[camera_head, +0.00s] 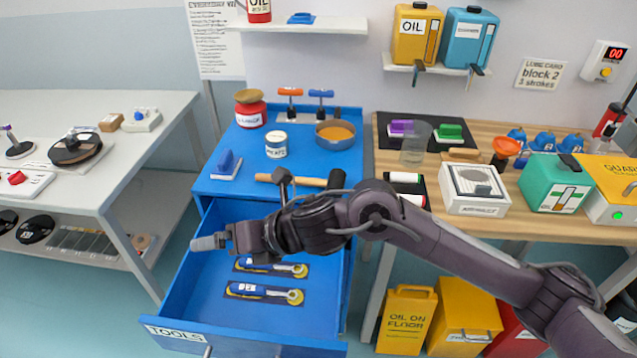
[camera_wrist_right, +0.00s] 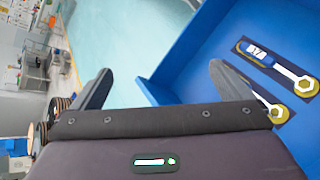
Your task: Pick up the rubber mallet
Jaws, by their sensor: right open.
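The rubber mallet lies on top of the blue cabinet in the head view. Its wooden handle (camera_head: 263,178) runs left to right, and a dark head seems to be at its right end. My right arm partly covers it. My right gripper (camera_head: 208,242) is in front of and below the mallet, over the open drawer's left side, pointing left. In the right wrist view its two fingers (camera_wrist_right: 160,82) are spread with nothing between them. The mallet does not show in the wrist view. My left gripper is not in view.
The open blue tool drawer (camera_head: 195,300) holds two blue-handled wrenches (camera_head: 264,293). A grey pan (camera_head: 335,135), a tin (camera_head: 276,145) and a red jar (camera_head: 250,108) stand behind the mallet. A blue-handled block (camera_head: 227,166) is to its left. A wooden bench (camera_head: 490,222) stands right.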

